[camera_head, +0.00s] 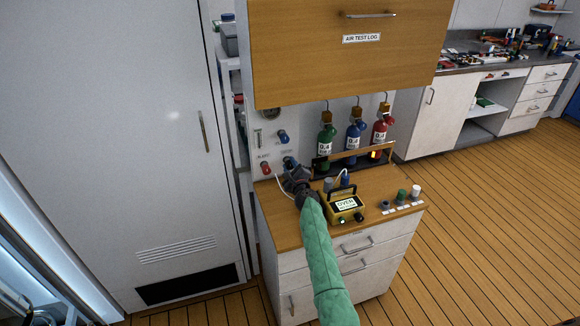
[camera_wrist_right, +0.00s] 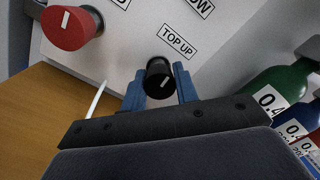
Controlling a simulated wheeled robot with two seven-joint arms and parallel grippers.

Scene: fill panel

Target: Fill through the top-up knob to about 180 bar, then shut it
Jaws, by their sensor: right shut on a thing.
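The black top-up knob (camera_wrist_right: 157,70), with a white pointer line, sits on the white panel just below the TOP UP label (camera_wrist_right: 179,41) in the right wrist view. My right gripper (camera_wrist_right: 162,82) has its blue fingers on either side of the knob, shut on it. In the head view my right gripper (camera_head: 291,172) is at the lower part of the fill panel (camera_head: 262,150) and hides the knob. A round gauge (camera_head: 271,113) sits high on the panel, partly under the cabinet; its reading is too small to tell. My left gripper is out of view.
A red knob (camera_wrist_right: 70,27) is left of the top-up knob; a blue knob (camera_head: 283,136) is above. A yellow meter (camera_head: 345,206) stands on the counter, its display seemingly reading OVER. Green (camera_head: 326,145), blue (camera_head: 354,138) and red (camera_head: 379,133) cylinders stand right.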

